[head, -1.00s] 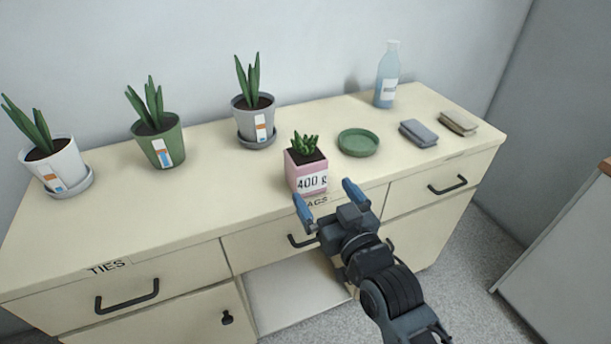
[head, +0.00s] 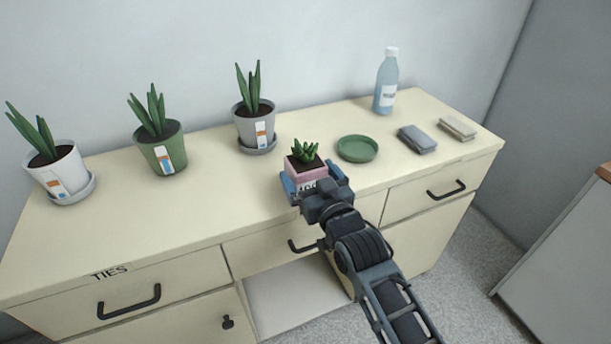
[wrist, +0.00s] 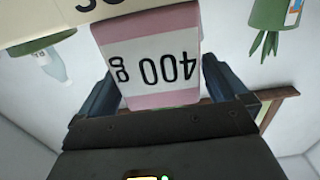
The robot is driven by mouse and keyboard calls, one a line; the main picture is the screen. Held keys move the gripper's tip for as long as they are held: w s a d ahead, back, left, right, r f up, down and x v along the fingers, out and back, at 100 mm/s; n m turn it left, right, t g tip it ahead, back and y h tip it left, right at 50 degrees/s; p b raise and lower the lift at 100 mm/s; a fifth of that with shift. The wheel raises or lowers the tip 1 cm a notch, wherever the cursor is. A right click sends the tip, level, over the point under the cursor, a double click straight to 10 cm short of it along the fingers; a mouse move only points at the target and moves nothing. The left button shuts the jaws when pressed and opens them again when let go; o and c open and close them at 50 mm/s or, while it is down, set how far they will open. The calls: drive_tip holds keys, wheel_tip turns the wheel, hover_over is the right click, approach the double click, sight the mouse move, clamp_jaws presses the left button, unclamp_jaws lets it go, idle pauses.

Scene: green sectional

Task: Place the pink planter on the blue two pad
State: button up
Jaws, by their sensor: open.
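The pink planter (head: 304,173), a square pot with a small succulent, stands upright on the cabinet top near its front edge. My gripper (head: 312,181) is open, with one blue finger on each side of the planter; whether either finger touches it, I cannot tell. In the wrist view the planter (wrist: 150,60) appears upside down between the fingers, its "400 g" label facing the palm. A blue-grey pad (head: 417,139), seemingly stacked in layers, lies on the top to the right. My wrist partly hides the planter's lower front in the head view.
A green saucer (head: 357,149) lies between the planter and the blue-grey pad. A beige pad (head: 457,127) is right of the blue-grey one, and a bottle (head: 386,83) stands behind. Grey (head: 254,122), green (head: 161,150) and white (head: 56,172) potted plants stand left.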

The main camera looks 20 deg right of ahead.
drive_tip(key=shift+c, duration=0.3)
drive_tip(key=c, duration=1)
drive_tip(key=shift+r, duration=0.1)
drive_tip(key=shift+c, duration=1.3)
